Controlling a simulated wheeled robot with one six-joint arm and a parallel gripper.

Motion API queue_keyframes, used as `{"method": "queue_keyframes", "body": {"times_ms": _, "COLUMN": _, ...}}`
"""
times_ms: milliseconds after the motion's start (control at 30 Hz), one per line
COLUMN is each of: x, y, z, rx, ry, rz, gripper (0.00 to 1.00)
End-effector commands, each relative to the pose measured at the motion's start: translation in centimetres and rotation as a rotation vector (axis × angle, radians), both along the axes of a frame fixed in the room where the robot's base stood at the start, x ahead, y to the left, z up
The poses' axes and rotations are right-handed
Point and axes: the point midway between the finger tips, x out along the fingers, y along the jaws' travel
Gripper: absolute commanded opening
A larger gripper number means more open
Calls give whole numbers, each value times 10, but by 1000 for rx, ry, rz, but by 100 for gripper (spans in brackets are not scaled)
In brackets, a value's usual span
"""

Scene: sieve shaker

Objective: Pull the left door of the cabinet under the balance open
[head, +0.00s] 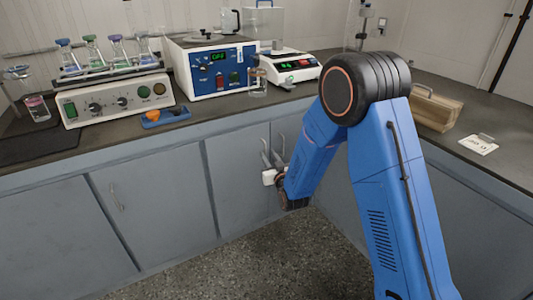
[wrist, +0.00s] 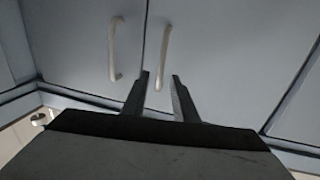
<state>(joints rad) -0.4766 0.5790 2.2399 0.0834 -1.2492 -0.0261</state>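The balance (head: 292,66), with a lit green display, stands on the counter near the corner. Below it is the grey cabinet's left door (head: 236,178), which looks closed. My gripper (head: 272,156) is in front of the door seam, near the door's right edge. The wrist view, apparently upside down, shows two pale bar handles beside a seam. My gripper (wrist: 160,75) is open there, its fingers either side of the lower end of the picture-right handle (wrist: 165,45), apparently the left door's. The other handle (wrist: 117,48) is outside the fingers. Contact and depth cannot be told.
A blue-fronted instrument (head: 215,70), a glass beaker (head: 257,83) and a shaker with flasks (head: 115,98) stand on the counter. A blue tray (head: 165,116) lies near its front edge. A wooden box (head: 436,108) is at right. The speckled floor (head: 270,255) below the doors is clear.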

Motion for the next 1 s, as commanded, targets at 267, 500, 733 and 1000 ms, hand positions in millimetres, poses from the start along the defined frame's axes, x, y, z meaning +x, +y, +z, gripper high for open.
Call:
{"method": "queue_keyframes", "body": {"times_ms": 267, "x": 25, "y": 10, "z": 0, "rx": 0, "ry": 0, "rz": 0, "gripper": 26}}
{"method": "queue_keyframes", "body": {"times_ms": 500, "x": 28, "y": 12, "z": 0, "rx": 0, "ry": 0, "rz": 0, "gripper": 26}}
{"method": "queue_keyframes", "body": {"times_ms": 733, "x": 28, "y": 12, "z": 0, "rx": 0, "ry": 0, "rz": 0, "gripper": 0}}
{"method": "queue_keyframes", "body": {"times_ms": 1000, "x": 28, "y": 12, "z": 0, "rx": 0, "ry": 0, "rz": 0, "gripper": 0}}
